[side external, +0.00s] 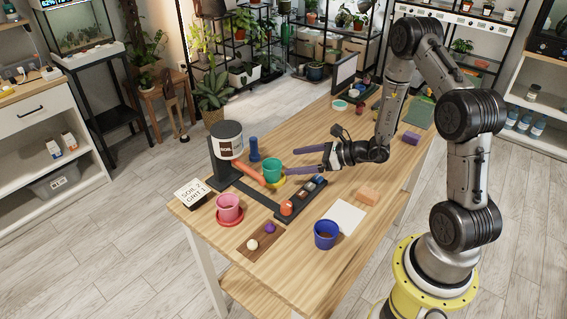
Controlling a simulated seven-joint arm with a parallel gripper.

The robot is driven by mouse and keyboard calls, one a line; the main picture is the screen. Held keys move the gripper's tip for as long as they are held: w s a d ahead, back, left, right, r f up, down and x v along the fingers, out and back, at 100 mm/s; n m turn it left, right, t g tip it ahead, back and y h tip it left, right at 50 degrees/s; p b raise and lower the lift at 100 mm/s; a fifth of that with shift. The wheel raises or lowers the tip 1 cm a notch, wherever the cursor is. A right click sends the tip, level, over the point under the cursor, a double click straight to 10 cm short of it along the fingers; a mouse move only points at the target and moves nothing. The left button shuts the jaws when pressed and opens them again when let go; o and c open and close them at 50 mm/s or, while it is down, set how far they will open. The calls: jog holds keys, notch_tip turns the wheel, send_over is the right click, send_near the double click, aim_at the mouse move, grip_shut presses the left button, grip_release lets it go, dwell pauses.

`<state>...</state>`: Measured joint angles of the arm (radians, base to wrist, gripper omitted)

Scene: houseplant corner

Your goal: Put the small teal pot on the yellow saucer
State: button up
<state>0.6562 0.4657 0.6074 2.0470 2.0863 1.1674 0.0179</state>
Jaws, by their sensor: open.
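The small teal pot (272,170) stands upright near the middle of the table. The yellow saucer (277,184) shows as a small strip just under and in front of the pot, which hides most of it. The pot appears to be on the saucer, though I cannot see the contact. My gripper (289,160) is to the right of the pot, reaching leftward with its two long dark fingers spread apart. The lower fingertip is close to the pot's right side; I cannot tell whether it touches. Nothing is between the fingers that I can make out.
A white soil tub (229,140) on a dark stand, an orange cylinder (249,173) and a blue bottle-like object (254,149) are left of the pot. A dark tray (304,198), pink pot (229,208) and blue pot (326,234) are nearer. The right-hand tabletop has free room.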

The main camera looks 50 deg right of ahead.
jog(key=v, duration=0.4)
jog(key=shift+s+d+r, duration=0.15)
jog(key=shift+s+d, duration=0.05)
jog(key=shift+s, duration=0.15)
jog(key=shift+s+a+r, duration=0.1)
jog(key=shift+a+r, duration=0.1)
jog(key=shift+r, duration=0.1)
jog(key=s+a+r+n+g+y, duration=0.2)
jog(key=s+a+r+n+g, duration=0.35)
jog(key=a+n, duration=0.35)
jog(key=s+a+r+n+g+y, duration=0.2)
jog(key=s+a+r+n+g, duration=0.25)
jog(key=a+r+n, duration=0.45)
jog(key=s+d+r+n+t+h, duration=0.1)
jog(key=s+d+r+n+h, duration=0.1)
jog(key=s+d+n+h, duration=0.1)
jog(key=s+d+r+n+t+h, duration=0.2)
jog(key=s+d+r+n+h, duration=0.1)
jog(key=s+n+h, duration=0.3)
jog(key=s+n, duration=0.2)
jog(key=n, duration=0.2)
jog(key=shift+s+d, duration=0.25)
